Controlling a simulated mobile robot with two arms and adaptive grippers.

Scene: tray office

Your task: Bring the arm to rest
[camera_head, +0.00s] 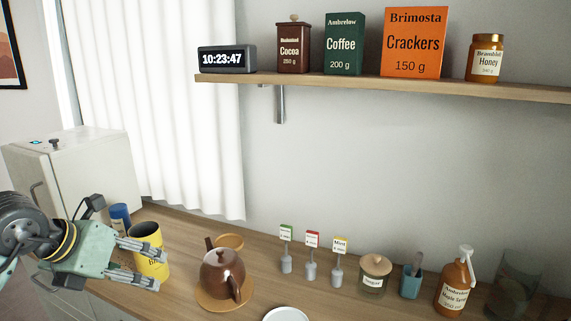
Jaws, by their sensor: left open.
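My left gripper (138,262) reaches in from the left, low in the picture. Its two fingers are apart and point right, overlapping the near left side of a yellow container (153,262) with dark lettering and an open top. Nothing shows held between them. I cannot tell whether the fingers touch the container. Part of the container is hidden behind the upper finger. My right gripper does not show.
A blue-lidded jar (119,216) stands behind the left gripper. A brown teapot (220,272) sits on a wooden saucer. Labelled picks (311,255), a sugar jar (374,273), teal cup (411,282) and amber pump bottle (454,288) stand rightward. A shelf (380,87) hangs above.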

